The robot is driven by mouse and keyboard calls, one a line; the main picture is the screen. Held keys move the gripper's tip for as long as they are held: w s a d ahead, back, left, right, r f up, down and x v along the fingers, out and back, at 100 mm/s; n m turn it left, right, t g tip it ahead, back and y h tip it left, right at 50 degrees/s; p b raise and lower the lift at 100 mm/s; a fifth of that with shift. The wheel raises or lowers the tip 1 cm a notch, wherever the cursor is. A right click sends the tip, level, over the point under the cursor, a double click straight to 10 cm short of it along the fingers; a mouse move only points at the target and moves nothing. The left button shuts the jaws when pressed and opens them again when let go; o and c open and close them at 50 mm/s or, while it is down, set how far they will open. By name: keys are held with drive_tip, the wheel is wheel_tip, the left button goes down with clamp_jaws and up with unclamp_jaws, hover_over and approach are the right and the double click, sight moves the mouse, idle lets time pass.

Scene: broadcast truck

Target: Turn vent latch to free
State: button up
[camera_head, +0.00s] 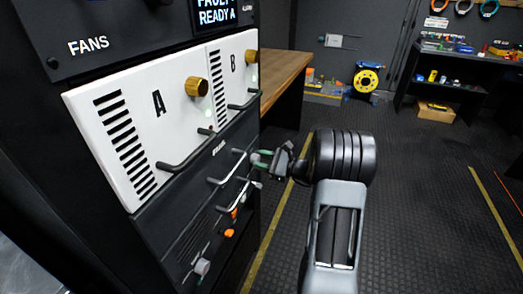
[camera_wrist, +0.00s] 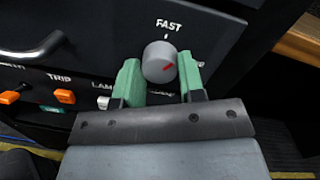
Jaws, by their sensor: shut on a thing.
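My gripper (camera_wrist: 161,82) is shut on a round grey knob (camera_wrist: 158,60) in the wrist view, one green finger on each side of it. A red mark on the knob's face slants to the upper right. The word FAST and a small tick are printed above it. Lettering below is partly hidden by my fingers. In the head view my gripper (camera_head: 263,159) is at the right edge of the dark lower panel (camera_head: 212,165), and the held knob is hard to make out there. I see no label reading vent latch.
White fan modules A (camera_head: 140,130) and B (camera_head: 230,75) carry brass knobs and dark handles. In the wrist view a dark bar handle (camera_wrist: 35,50) and an orange switch (camera_wrist: 62,95) under TRIP lie left of my fingers. A wooden bench (camera_head: 285,75) stands behind the rack; the floor at right is open.

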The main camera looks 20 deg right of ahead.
drive_tip(key=m+p, duration=0.4)
drive_tip(key=p, duration=0.1)
drive_tip(key=m+p, duration=0.3)
drive_tip(key=shift+r+t, duration=0.25)
drive_tip(key=shift+t, duration=0.15)
drive_tip(key=m+p, duration=0.4)
drive_tip(key=m, duration=0.1)
drive_tip(key=shift+s+a+f, duration=0.1)
drive_tip(key=shift+f, duration=0.15)
drive_tip(key=shift+f+p, duration=0.1)
drive_tip(key=shift+p, duration=0.3)
drive_tip(key=o, duration=0.9)
drive_tip(key=shift+h, duration=0.3)
drive_tip(key=shift+t, duration=0.3)
drive_tip(key=v, duration=1.3)
drive_tip(key=shift+s+d, duration=0.2)
drive_tip(key=shift+d, duration=0.2)
